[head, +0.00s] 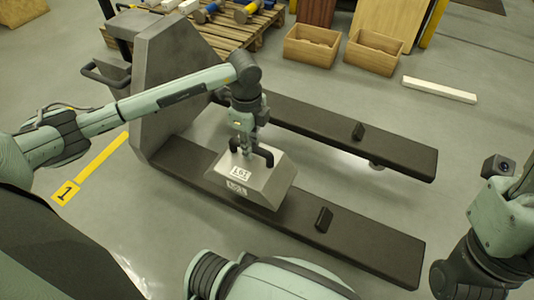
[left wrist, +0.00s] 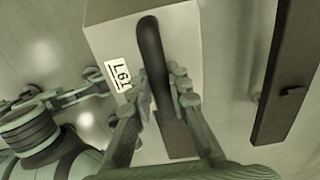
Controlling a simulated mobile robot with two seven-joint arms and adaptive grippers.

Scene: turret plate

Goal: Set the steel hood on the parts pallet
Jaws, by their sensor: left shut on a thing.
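The steel hood (head: 268,186) is a grey box with sloping sides, a black handle on top and white labels. It is over the near dark fork in the head view; I cannot tell whether it touches the fork. My left gripper (head: 248,154) points down and is shut on the handle. In the left wrist view, the fingers (left wrist: 165,95) close around the black handle above the hood's pale top (left wrist: 190,35). A wooden pallet (head: 237,36) bearing several parts, some with blue and yellow, lies at the back, partly cut off.
A grey machine with an upright body (head: 172,75) and two long dark forks (head: 375,245) fills the middle. Small black blocks (head: 324,220) stand on the forks. Two wooden boxes (head: 312,47) and a white bar (head: 440,89) are at the back right. Floor right of the forks is clear.

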